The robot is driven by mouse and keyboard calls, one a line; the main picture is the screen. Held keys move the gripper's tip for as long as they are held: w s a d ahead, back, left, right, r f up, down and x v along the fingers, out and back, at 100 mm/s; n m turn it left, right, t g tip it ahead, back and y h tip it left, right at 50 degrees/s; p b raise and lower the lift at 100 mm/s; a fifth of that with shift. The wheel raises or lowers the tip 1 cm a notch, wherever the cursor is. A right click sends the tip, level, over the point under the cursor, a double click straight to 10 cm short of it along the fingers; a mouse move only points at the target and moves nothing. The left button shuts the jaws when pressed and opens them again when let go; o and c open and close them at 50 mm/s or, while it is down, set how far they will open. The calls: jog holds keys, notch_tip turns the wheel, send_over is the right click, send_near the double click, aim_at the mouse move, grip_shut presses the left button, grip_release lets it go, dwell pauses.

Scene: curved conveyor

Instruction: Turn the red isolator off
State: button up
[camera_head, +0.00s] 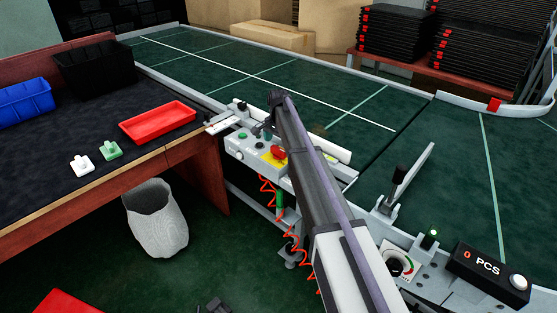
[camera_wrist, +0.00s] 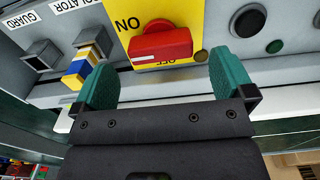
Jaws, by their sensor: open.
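The red isolator (camera_wrist: 160,45) is a red handle on a yellow plate (camera_wrist: 185,12) marked ON and OFF. In the wrist view the handle lies roughly horizontal, with ON at its upper left and OFF below it, upside down. My gripper (camera_wrist: 163,72) is open, its two teal fingers apart on either side of the handle, with clear gaps to both. I cannot tell how far the fingertips are from the plate. In the head view the isolator (camera_head: 278,153) shows beside my arm on the grey control box (camera_head: 238,150); my arm partly covers the box.
In the wrist view a yellow, white and blue piece (camera_wrist: 89,66) sits in a socket left of the isolator, beside an empty-looking socket (camera_wrist: 42,55) near the GUARD label. Round buttons (camera_wrist: 248,20) are close to the right finger. The green conveyor (camera_head: 230,65) lies behind the box.

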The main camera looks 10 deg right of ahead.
aim_at(279, 148)
notch_tip(279, 148, down, 4)
jog(key=shift+r+b, duration=0.1)
jog(key=shift+b, duration=0.9)
jog(key=shift+r, duration=0.1)
jog(key=c, duration=0.9)
